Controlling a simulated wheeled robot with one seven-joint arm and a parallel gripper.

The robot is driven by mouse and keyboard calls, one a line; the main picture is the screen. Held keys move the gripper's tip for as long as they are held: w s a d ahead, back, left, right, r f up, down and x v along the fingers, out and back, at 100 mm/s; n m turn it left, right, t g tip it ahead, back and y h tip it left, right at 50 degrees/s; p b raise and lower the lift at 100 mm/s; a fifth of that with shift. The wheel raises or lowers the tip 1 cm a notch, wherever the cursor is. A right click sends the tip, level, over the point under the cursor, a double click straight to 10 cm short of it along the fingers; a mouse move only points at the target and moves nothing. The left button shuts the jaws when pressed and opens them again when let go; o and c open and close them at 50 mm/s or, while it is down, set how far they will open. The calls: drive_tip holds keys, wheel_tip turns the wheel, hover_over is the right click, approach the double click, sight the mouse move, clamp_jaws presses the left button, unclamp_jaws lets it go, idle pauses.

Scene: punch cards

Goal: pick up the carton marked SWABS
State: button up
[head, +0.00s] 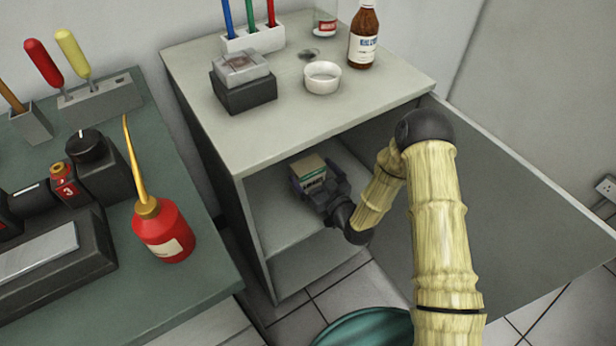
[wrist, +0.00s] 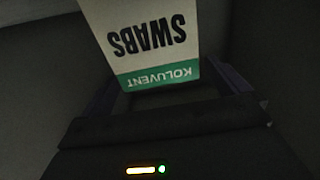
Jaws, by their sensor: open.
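The SWABS carton (head: 308,169) is a cream box with a green band, inside the open cabinet on its upper shelf. In the wrist view the carton (wrist: 153,35) shows its face with SWABS and KOLUVENT upside down. My gripper (head: 316,184) reaches into the cabinet with its jaws open, one finger on either side of the carton. In the wrist view the fingers of my gripper (wrist: 168,92) flank the lower part of the carton. I cannot tell whether either finger touches it. The carton's far side is hidden.
The cabinet door (head: 480,190) stands open on the right. The cabinet top (head: 290,110) is close above my gripper and holds a white bowl (head: 322,77), a brown bottle (head: 363,36) and a dark block (head: 243,88). A red oil can (head: 163,232) stands on the left bench.

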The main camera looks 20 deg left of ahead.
sight(303, 160)
drive_tip(key=shift+b+x, duration=0.55)
drive_tip(key=shift+x, duration=2.05)
drive_tip(key=shift+w, duration=0.1)
drive_tip(key=c, duration=1)
drive_tip(key=shift+o, duration=0.2)
drive_tip(key=shift+r, duration=0.15)
wheel_tip(303, 160, up, 10)
drive_tip(key=shift+f+p, duration=0.1)
drive_tip(key=shift+p, duration=1.15)
